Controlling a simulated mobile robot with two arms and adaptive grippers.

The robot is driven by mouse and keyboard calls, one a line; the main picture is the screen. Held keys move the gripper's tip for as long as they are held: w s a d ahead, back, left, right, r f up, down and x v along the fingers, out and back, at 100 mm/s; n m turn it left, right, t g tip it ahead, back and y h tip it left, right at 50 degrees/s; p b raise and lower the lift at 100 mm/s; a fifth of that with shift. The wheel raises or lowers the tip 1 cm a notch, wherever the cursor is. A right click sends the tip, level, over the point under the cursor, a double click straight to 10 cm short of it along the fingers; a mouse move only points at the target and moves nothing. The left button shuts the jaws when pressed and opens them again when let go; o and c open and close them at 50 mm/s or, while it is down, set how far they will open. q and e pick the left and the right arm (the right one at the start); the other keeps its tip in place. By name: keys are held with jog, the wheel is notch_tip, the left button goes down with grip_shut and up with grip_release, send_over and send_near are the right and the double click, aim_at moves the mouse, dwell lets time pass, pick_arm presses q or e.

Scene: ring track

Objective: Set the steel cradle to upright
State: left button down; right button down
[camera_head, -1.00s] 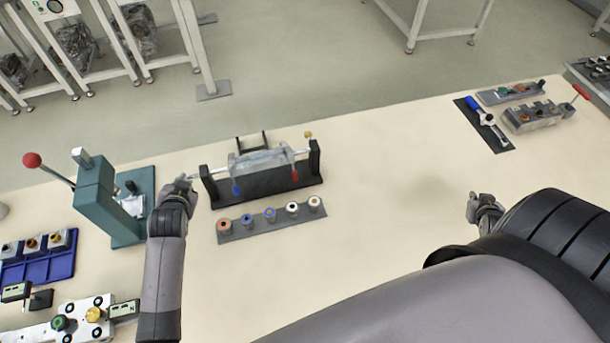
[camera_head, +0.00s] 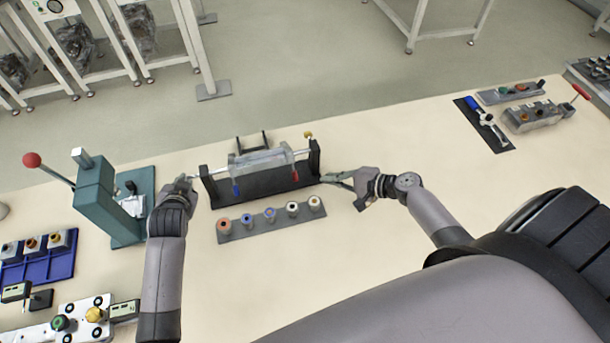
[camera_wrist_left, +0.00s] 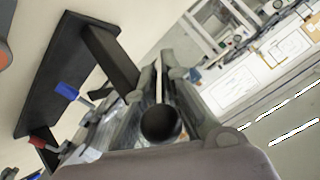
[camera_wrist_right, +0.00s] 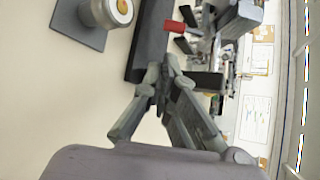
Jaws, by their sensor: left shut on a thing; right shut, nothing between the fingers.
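The steel cradle (camera_head: 262,161) hangs on a shaft between two uprights of a black stand (camera_head: 265,188). A blue handle (camera_head: 236,189) and a red handle (camera_head: 295,176) hang below its front edge. A brass knob (camera_head: 308,134) tops the right upright. My left gripper (camera_head: 187,181) is shut at the left end of the shaft; a dark round knob (camera_wrist_left: 161,122) shows between its fingers in the left wrist view. My right gripper (camera_head: 328,178) is shut and empty just right of the right upright. Its fingertips (camera_wrist_right: 167,72) meet beside the black stand in the right wrist view.
A grey strip of several bushings (camera_head: 270,222) lies in front of the stand. A green press (camera_head: 100,200) with a red-knobbed lever stands left, near my left arm. Tools and a fixture (camera_head: 533,115) lie far right. The table's middle right is clear.

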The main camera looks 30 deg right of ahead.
aim_at(305, 182)
pick_arm(q)
jog(key=shift+w+a, duration=0.1)
pick_arm(e)
jog(key=x, duration=0.9)
jog(key=shift+w+a+f, duration=0.15)
jog(key=shift+w, duration=0.1)
jog(key=shift+s+a+r, duration=0.25)
jog(key=shift+s+r, duration=0.15)
jog(key=shift+s, duration=0.1)
pick_arm(q)
jog(key=c, duration=1.7)
grip_release()
jog(key=shift+d, duration=0.25)
pick_arm(e)
jog(key=shift+a, duration=0.1)
pick_arm(q)
jog(key=shift+a, duration=0.2)
